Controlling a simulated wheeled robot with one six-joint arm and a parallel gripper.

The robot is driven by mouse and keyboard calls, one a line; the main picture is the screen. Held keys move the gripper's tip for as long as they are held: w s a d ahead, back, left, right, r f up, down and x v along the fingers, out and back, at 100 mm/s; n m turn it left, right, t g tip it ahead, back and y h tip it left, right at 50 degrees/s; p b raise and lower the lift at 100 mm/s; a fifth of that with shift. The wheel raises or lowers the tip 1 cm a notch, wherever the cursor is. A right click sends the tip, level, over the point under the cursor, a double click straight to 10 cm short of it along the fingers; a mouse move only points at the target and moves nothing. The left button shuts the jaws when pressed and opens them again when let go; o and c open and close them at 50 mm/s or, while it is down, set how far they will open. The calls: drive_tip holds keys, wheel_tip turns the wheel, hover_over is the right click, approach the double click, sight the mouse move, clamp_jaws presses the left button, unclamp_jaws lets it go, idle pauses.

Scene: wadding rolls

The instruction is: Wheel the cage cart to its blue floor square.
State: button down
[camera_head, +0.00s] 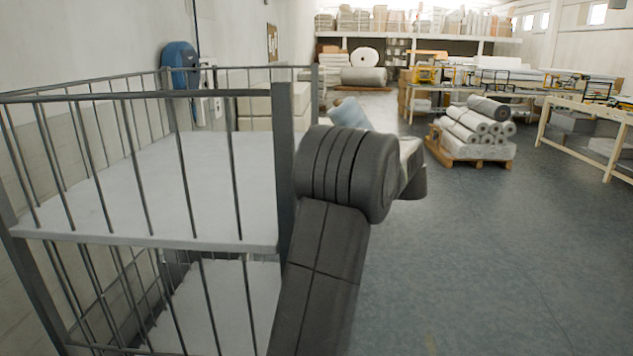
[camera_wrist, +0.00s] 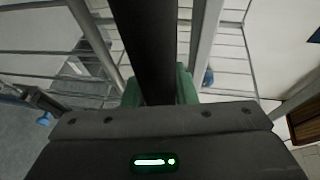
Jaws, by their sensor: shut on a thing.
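The cage cart (camera_head: 284,140) stands at the left in the head view, upright, with grey posts, thin bars and two pale shelf levels. No load shows on the visible part of its upper shelf (camera_head: 175,180). My arm reaches along the cart's right side and hides my gripper there. In the wrist view my gripper (camera_wrist: 158,92) has green fingers shut on a dark bar of the cart (camera_wrist: 144,40), one finger on each side. Other bars and lighter posts of the cart spread beyond it. The blue floor square does not show in either view.
A wall runs close along the cart's left, with a blue wall-mounted object (camera_head: 180,60). A pallet of grey rolls (camera_head: 478,128) stands at the back right, near tables (camera_head: 585,112). Rolls and a shelf (camera_head: 420,38) stand farther back. Grey floor (camera_head: 480,255) to the right is clear.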

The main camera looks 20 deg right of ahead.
drive_tip(key=shift+a+f, duration=0.1)
drive_tip(key=shift+f, duration=0.05)
drive_tip(key=c, duration=1.2)
unclamp_jaws()
drive_tip(key=shift+o, duration=0.2)
drive_tip(key=shift+s+d+r, duration=0.2)
drive_tip(key=shift+s+d, duration=0.05)
drive_tip(key=shift+d, duration=0.25)
drive_tip(key=v, duration=1.3)
drive_tip(key=shift+b, duration=0.4)
drive_tip(key=shift+a, duration=0.15)
